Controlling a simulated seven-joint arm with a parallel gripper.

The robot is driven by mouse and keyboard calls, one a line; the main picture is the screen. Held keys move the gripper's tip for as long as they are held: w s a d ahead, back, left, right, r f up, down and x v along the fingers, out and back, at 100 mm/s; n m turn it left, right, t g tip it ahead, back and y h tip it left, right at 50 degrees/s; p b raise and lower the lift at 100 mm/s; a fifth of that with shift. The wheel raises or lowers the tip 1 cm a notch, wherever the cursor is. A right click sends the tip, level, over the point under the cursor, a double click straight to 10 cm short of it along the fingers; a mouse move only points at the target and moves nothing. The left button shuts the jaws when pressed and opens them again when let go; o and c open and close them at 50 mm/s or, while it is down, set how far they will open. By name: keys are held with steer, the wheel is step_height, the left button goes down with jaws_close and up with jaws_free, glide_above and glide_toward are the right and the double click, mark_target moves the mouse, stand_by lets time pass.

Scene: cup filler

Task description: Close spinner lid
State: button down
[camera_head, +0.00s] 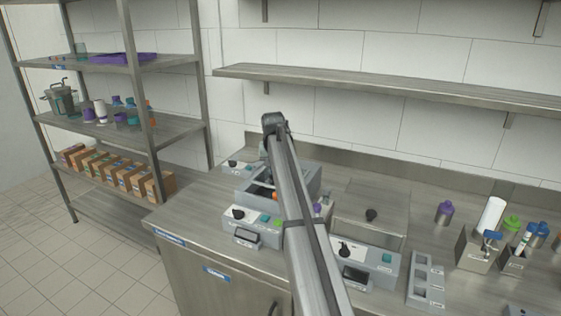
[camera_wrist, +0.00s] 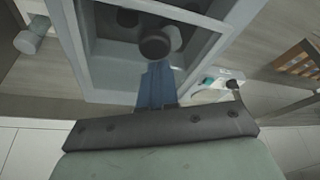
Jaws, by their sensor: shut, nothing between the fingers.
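A grey box-shaped machine (camera_head: 250,222) stands on the counter left of my arm. In the wrist view a pale-framed, see-through panel (camera_wrist: 78,50), which looks like a lid, fills the upper middle. A round black knob (camera_wrist: 155,43) shows within its frame. My gripper's blue fingers (camera_wrist: 157,75) are shut and empty, just below the knob in the picture. I cannot tell whether they touch the panel. My arm hides the fingers in the head view.
Right of my arm a second machine has a flat clear cover with a black knob (camera_head: 371,214). A purple bottle (camera_head: 444,212) and a grey holder (camera_head: 427,279) stand further right. A wall shelf (camera_head: 400,85) runs above. A shelving rack (camera_head: 140,130) stands left.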

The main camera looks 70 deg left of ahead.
steer(key=s+d, duration=0.5)
steer(key=shift+s+d, duration=0.15)
steer(key=shift+d, duration=0.05)
steer(key=shift+f, duration=0.1)
steer(key=shift+a, duration=0.1)
